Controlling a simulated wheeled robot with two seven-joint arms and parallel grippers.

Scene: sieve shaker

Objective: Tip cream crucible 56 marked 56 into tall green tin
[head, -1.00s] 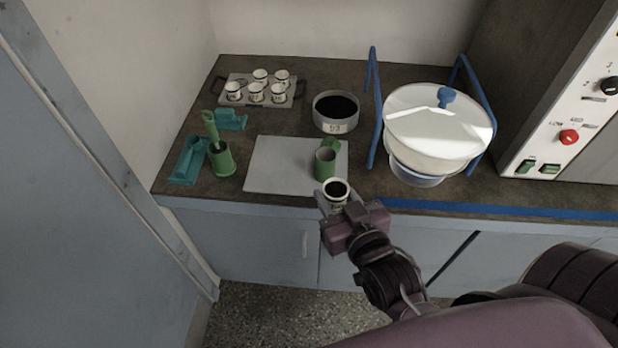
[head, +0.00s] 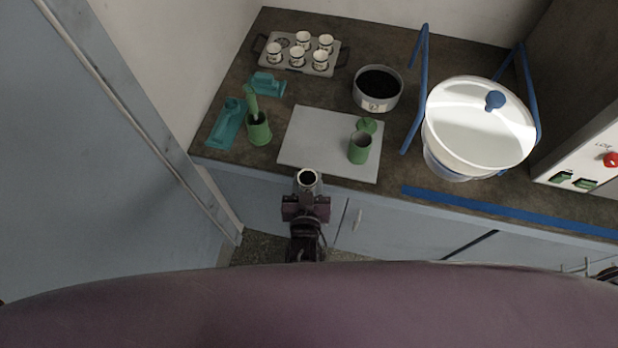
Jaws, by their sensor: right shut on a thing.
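My right gripper (head: 306,191) is shut on a cream crucible (head: 307,180), held upright in front of the counter's front edge. Dark contents show in the crucible's mouth; its mark cannot be read here. The tall green tin (head: 359,149) stands open and upright on the white mat (head: 303,146), to the right of and beyond the crucible, apart from it. A green lid (head: 367,125) lies on the mat just behind the tin. My left gripper is not in view.
A tray (head: 296,66) of several cream crucibles stands at the back left. A round sieve pan (head: 377,104) with dark contents is behind the mat. A green holder (head: 258,130) and teal stands (head: 226,127) are left.

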